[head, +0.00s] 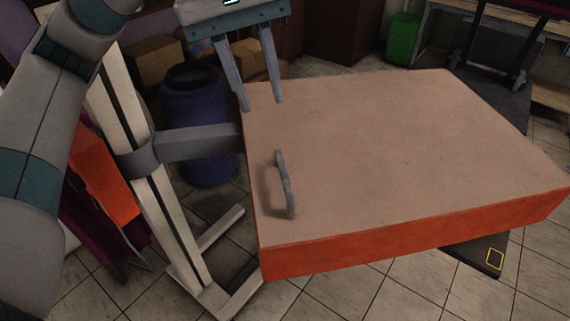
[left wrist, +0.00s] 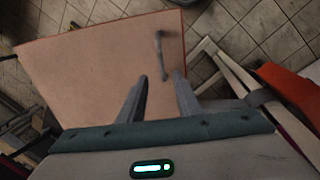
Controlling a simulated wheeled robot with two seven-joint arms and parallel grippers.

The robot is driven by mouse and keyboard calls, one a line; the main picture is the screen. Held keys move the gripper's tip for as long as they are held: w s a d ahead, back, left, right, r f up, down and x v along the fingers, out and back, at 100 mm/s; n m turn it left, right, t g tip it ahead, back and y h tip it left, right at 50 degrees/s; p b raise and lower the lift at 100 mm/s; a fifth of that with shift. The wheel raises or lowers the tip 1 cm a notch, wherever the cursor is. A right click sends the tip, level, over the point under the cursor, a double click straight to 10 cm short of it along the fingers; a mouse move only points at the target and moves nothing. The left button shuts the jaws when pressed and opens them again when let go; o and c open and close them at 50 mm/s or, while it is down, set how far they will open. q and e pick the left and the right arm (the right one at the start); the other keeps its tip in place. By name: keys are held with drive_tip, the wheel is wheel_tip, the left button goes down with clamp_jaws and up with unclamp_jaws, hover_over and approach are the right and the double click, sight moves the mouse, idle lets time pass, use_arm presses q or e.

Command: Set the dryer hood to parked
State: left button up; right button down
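The dryer hood (head: 400,140) is a wide flat panel with a tan top and orange-red sides. It is carried by a grey arm on a pale upright stand (head: 165,215). A grey bar handle (head: 285,185) stands on its top near the left edge; it also shows in the left wrist view (left wrist: 159,52). My left gripper (head: 262,106) is open and empty, with its fingers pointing down over the hood's far left corner, apart from the handle. In the left wrist view its fingers (left wrist: 160,80) are spread over the panel. My right gripper is not in view.
A blue barrel (head: 195,120) stands behind the hood's support arm, with cardboard boxes (head: 155,60) beyond. A green bin (head: 403,40) is at the back. An orange panel (head: 103,172) stands left of the stand. The tiled floor (head: 370,285) in front is clear.

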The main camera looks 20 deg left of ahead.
sight(284, 175)
use_arm(q)
drive_tip(key=shift+f, duration=0.15)
drive_tip(key=d+f+p, duration=0.1)
drive_tip(key=f+p, duration=0.1)
drive_tip(key=f, duration=0.3)
drive_tip(key=w+d+f+p, duration=0.1)
drive_tip(key=f, duration=0.5)
drive_tip(key=d+f+p, duration=0.1)
drive_tip(key=f+p, duration=0.1)
drive_tip(key=f, duration=0.3)
drive_tip(key=shift+w+f+p, duration=0.25)
drive_tip(key=shift+f+p, duration=0.05)
drive_tip(key=shift+f, duration=0.1)
clamp_jaws()
